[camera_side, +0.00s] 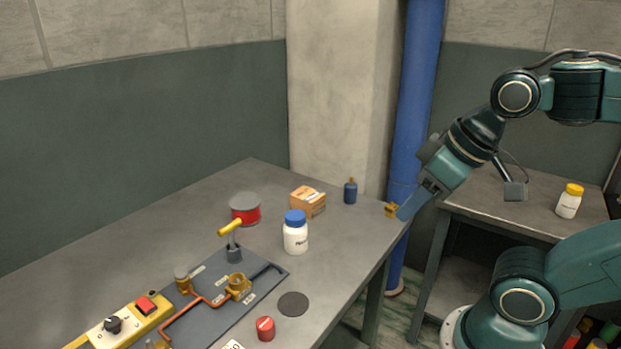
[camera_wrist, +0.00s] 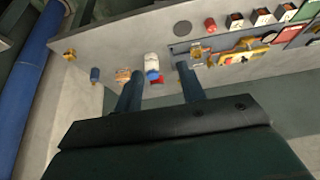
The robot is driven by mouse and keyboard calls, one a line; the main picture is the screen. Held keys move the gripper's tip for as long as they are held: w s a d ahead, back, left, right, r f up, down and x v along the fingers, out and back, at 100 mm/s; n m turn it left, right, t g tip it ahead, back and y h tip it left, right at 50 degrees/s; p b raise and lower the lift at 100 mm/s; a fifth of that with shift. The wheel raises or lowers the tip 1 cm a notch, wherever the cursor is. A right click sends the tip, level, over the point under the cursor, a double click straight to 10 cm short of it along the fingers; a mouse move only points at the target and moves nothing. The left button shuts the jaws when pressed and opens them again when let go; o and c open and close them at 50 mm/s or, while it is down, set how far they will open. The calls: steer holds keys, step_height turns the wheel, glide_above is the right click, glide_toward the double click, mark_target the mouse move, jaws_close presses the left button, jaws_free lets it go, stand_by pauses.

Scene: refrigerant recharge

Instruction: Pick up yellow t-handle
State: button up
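The yellow t-handle (camera_side: 230,228) stands upright in the side view, its grey stem in a dark holder on the dark plate (camera_side: 218,264). In the wrist view I cannot clearly make the handle out; it may be behind the right finger. My gripper (camera_side: 408,208) is at the right of the side view, near the table's right corner and well away from the handle. In the wrist view its two fingers (camera_wrist: 160,92) are apart with nothing held between them, so it is open.
Near the handle are a red-and-grey can (camera_side: 245,209), a white bottle with blue cap (camera_side: 295,236) and a brass valve (camera_side: 238,287). An orange box (camera_side: 309,202), a blue bottle (camera_side: 350,192) and a small brass fitting (camera_side: 391,210) stand farther right. The table's left side is clear.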

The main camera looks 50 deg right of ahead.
steer(key=w+a+r+n+g+y, duration=0.1)
steer(key=w+a+r+n, duration=0.15)
steer(key=w, duration=0.35)
steer(key=w+a+r+n+y, duration=0.1)
steer(key=w+a+r+n, duration=0.1)
steer(key=w+r, duration=0.3)
steer(key=n+g+y, duration=0.2)
steer(key=n+g, duration=0.3)
steer(key=n, duration=0.9)
glide_above(231, 223)
steer(key=d, duration=0.4)
step_height(231, 223, down, 16)
steer(key=shift+f+m, duration=0.15)
steer(key=shift+m, duration=0.1)
steer(key=shift+f+y, duration=0.1)
steer(key=shift+y, duration=0.2)
steer(key=shift+x, duration=4.25)
